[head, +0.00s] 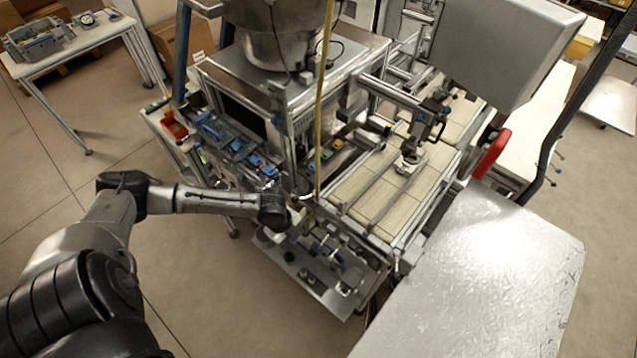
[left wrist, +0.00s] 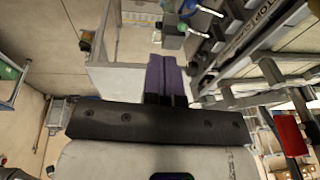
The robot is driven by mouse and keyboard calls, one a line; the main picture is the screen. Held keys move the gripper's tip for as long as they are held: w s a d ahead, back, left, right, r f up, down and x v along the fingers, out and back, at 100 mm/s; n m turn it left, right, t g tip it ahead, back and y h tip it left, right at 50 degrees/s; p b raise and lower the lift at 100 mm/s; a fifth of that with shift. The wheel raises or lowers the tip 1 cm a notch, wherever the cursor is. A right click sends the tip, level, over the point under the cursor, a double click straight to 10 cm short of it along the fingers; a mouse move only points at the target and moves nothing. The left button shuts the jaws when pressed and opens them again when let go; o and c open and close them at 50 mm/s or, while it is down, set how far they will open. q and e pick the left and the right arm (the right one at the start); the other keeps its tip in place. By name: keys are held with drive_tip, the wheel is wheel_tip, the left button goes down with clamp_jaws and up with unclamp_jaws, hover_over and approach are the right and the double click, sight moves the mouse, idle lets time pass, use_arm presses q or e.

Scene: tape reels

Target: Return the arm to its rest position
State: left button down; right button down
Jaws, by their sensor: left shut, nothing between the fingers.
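My left arm comes in from the left in the head view and reaches across to the front of the machine. Its dark wrist end is above the machine's low front plate, and I cannot make out the fingers clearly there. In the left wrist view my left gripper (left wrist: 165,62) shows two purple fingers side by side, shut with nothing between them. A pale panel and floor lie beyond the fingertips. My right gripper is in neither view. No tape reel can be made out for certain.
The machine (head: 350,62) with its slatted conveyor (head: 375,190) stands close to my left arm. Its front plate (head: 328,294) is below the wrist. A shiny metal table (head: 490,270) is at the right. A white side table (head: 75,45) is at the upper left. Floor is open at left.

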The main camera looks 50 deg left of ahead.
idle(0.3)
use_arm(q)
wheel_tip(320, 180, up, 6)
drive_tip(key=w+n+t+y, duration=0.2)
drive_tip(key=n+y, duration=0.3)
drive_tip(key=n, duration=0.1)
drive_tip(key=d+r+n+t+p, duration=0.2)
drive_tip(key=d+r+n+t, duration=0.1)
drive_tip(key=d+r, duration=0.5)
drive_tip(key=s+d+n+g+h+p, duration=0.1)
drive_tip(key=s+d+n+p, duration=0.1)
drive_tip(key=s+d, duration=0.2)
drive_tip(key=s+d+f+n+g+h+p, duration=0.1)
drive_tip(key=s+d+n+g+h, duration=0.1)
drive_tip(key=s, duration=0.8)
drive_tip(key=shift+s+d+n+p, duration=0.35)
drive_tip(key=shift+d+n+p, duration=0.05)
drive_tip(key=shift+d, duration=0.5)
